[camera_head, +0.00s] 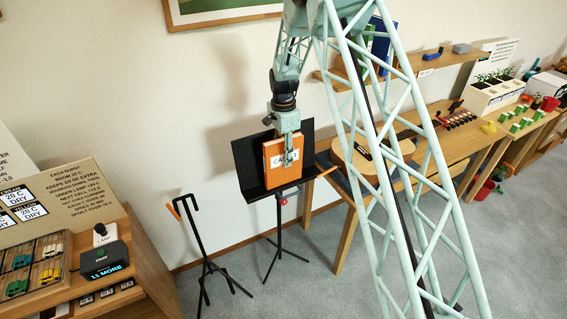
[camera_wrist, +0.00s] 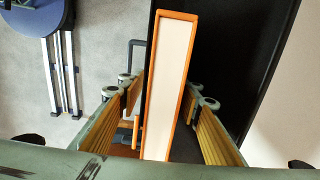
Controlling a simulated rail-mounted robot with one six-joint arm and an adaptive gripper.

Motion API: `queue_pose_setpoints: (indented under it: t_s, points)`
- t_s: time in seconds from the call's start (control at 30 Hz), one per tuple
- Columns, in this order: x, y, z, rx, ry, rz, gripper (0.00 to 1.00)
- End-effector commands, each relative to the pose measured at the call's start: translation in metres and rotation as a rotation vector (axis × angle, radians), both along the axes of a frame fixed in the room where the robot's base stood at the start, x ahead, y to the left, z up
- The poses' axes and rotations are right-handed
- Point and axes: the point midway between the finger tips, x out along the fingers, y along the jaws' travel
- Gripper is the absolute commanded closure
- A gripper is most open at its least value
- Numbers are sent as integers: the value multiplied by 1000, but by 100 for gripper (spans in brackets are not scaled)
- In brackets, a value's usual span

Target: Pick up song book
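The song book (camera_head: 274,166) is orange with a white label reading "CA…", partly covered by my gripper. It stands upright on the black music stand (camera_head: 246,152), leaning against its back plate. My gripper (camera_head: 288,150) points down over the book's top edge, with a finger in front of its cover. In the wrist view the book (camera_wrist: 174,75) shows edge-on, cream pages between orange covers. It lies between the two yellow-padded fingers of my gripper (camera_wrist: 163,92). The fingers are open, with a visible gap on the left; contact on the right is hard to tell.
A black hooked stand (camera_head: 196,240) with an orange stick is left of the music stand. A wooden bench (camera_head: 355,172) stands close on the right, below a wall shelf (camera_head: 400,72). A wooden cabinet (camera_head: 150,270) with signs is at left. Carpet is clear in front.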

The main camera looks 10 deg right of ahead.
Motion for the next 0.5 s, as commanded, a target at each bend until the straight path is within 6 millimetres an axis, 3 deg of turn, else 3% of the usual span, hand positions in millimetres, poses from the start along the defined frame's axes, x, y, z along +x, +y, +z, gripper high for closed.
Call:
queue_pose_setpoints:
  t_s: [0.27,0.5]
  points:
    - [0,0,0,0,0,0,68]
    - [0,0,0,0,0,0,88]
